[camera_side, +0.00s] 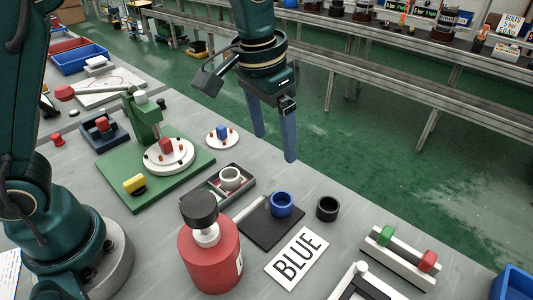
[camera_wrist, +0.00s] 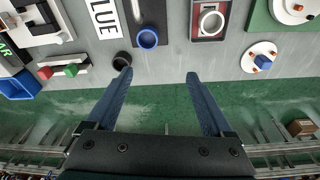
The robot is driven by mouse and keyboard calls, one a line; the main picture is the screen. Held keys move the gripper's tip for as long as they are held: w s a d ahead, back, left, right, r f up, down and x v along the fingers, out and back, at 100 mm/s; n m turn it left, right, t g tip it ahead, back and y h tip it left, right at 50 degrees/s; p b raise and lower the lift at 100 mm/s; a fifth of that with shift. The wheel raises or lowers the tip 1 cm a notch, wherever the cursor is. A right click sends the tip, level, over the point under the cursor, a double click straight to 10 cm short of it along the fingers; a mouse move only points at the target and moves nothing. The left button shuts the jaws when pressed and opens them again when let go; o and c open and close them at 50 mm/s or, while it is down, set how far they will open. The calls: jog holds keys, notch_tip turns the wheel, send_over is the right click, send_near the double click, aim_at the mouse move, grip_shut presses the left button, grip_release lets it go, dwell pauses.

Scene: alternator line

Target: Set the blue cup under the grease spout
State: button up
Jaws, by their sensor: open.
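The blue cup (camera_side: 281,204) stands upright at the far end of a dark pad (camera_side: 272,235). It also shows in the wrist view (camera_wrist: 148,38) at the pad's edge. A red grease dispenser (camera_side: 209,255) with a black knob stands left of the pad in the side view. A thin grey spout (camera_side: 251,211) reaches from it over the pad toward the cup; I cannot tell whether its tip is over the cup. My gripper (camera_side: 275,148) is open and empty, raised above and beyond the cup. In the wrist view its fingertips (camera_wrist: 158,75) are apart, with the cup ahead of them.
A black cup (camera_side: 327,209) stands just right of the blue one. A tray (camera_side: 218,190) with a white cup (camera_side: 231,178) lies to the left. A BLUE card (camera_side: 296,258) lies in front. A white stand with green and red blocks (camera_side: 398,257) is at right.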

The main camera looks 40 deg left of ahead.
aim_at(265, 209)
jog(key=shift+m+g, duration=0.4)
jog(key=shift+g, duration=0.4)
jog(key=f, duration=0.2)
jog(key=d+f, duration=0.1)
jog(key=f, duration=0.1)
jog(key=d+f, duration=0.1)
jog(key=f, duration=0.1)
jog(key=shift+d, duration=0.25)
jog(key=shift+s+d+f, duration=0.15)
jog(key=shift+s+f, duration=0.05)
jog(key=shift+f, duration=0.1)
jog(key=shift+f, duration=0.15)
jog(key=shift+f, duration=2.45)
grip_shut()
jog(key=shift+s, duration=2.25)
